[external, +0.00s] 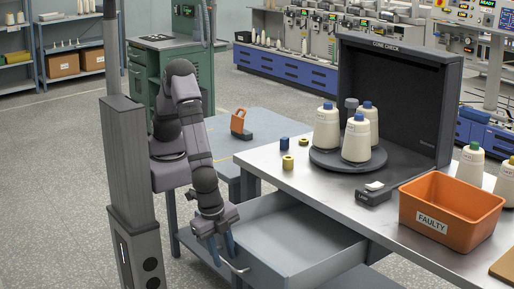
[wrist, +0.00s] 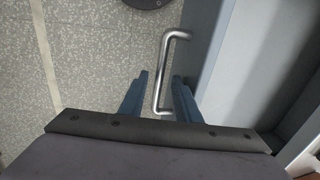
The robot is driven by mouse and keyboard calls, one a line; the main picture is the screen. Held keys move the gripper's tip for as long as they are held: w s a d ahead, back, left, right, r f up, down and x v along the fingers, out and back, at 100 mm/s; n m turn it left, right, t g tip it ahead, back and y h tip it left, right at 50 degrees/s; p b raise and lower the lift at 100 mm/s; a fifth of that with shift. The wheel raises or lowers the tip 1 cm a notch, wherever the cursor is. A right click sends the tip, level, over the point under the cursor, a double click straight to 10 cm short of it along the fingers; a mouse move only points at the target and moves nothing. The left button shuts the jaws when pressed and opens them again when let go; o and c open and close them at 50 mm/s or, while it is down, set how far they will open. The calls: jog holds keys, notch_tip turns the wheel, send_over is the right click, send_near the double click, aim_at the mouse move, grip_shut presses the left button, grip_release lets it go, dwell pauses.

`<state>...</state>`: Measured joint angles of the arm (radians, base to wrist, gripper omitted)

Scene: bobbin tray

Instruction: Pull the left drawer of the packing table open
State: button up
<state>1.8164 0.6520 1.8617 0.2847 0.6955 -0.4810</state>
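The grey drawer (external: 290,236) of the packing table (external: 262,172) stands pulled well out, and its inside looks empty. Its front shows in the wrist view (wrist: 205,45). The drawer's metal bar handle (wrist: 168,65) is on that front; part of it shows low in the external view (external: 238,269). My gripper (external: 223,251) is at the drawer front by the handle. In the wrist view, its two blue fingers (wrist: 160,100) are apart, with the handle in the gap between them.
On the table stand a round dark stand (external: 320,158) with several cones, a black open-fronted box (external: 400,95), an orange FAULTY bin (external: 452,208) and a small black labelled block (external: 373,195). A blue-grey side table (external: 225,128) is behind my arm. Speckled floor (wrist: 95,60) is clear left of the handle.

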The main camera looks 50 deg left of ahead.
notch_tip(320, 180, up, 7)
jog(key=s, duration=0.1)
jog(key=shift+s+b, duration=0.2)
jog(key=shift+b, duration=0.2)
dwell(0.3)
jog(key=w+a+r+n+g+p, duration=0.1)
jog(key=w+a+r+n, duration=0.15)
jog(key=w+a, duration=0.45)
jog(key=w+a+r+n+p, duration=0.1)
jog(key=w+a+n, duration=0.2)
jog(key=w, duration=0.8)
jog(key=w+a+r+n+g+p, duration=0.1)
jog(key=w+a+r+n, duration=0.15)
jog(key=w+a, duration=0.45)
jog(key=w+a+r+n+p, duration=0.1)
jog(key=a+n, duration=0.4)
jog(key=a, duration=0.6)
jog(key=w+a+r+n+p, duration=0.1)
jog(key=a+n, duration=0.3)
jog(key=a, duration=0.8)
jog(key=shift+w+n+p, duration=0.4)
jog(key=shift+w, duration=0.5)
jog(key=shift+a+f, duration=0.1)
